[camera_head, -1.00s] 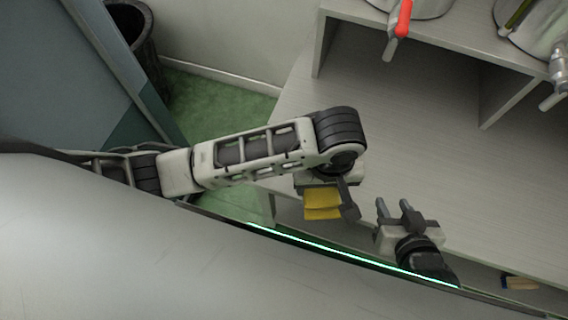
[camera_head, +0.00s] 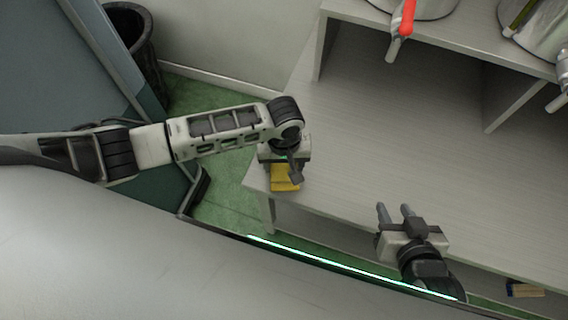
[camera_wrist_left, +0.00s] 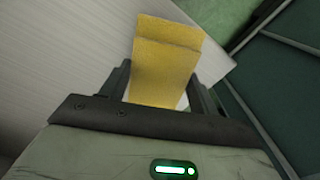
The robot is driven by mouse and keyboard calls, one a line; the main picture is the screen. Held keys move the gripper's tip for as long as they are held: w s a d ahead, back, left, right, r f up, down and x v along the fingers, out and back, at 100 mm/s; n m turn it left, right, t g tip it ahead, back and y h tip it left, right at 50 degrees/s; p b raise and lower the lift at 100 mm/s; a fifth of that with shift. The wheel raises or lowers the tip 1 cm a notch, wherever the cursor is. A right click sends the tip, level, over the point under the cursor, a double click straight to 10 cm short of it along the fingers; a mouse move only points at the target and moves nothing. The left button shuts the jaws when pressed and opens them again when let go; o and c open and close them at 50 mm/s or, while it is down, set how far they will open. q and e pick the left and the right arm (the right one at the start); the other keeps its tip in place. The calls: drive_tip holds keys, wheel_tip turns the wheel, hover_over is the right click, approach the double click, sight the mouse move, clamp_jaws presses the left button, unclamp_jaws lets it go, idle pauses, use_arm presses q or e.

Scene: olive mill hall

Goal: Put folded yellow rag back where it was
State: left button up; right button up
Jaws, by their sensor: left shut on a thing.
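The folded yellow rag (camera_head: 285,178) is held by my left gripper (camera_head: 284,168) at the left end of the pale wooden table (camera_head: 345,150). In the left wrist view the rag (camera_wrist_left: 165,62) sticks out between the two fingers of the left gripper (camera_wrist_left: 162,88), which are shut on it. The tabletop is behind it on the left and the green floor on the right. I cannot tell whether the rag touches the table. My right gripper (camera_head: 394,212) is over the front part of the table, its two fingers apart with nothing visible between them.
A raised shelf (camera_head: 460,30) with metal containers, one with a red-handled tap (camera_head: 403,18), stands at the back right. A dark bin (camera_head: 132,30) is at the upper left. A small wooden-handled item (camera_head: 524,289) lies low at the right. The middle tabletop is clear.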

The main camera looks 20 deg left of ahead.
use_arm(q)
drive_tip(key=shift+f, duration=0.25)
drive_tip(key=shift+f, duration=0.15)
drive_tip(key=o, duration=0.9)
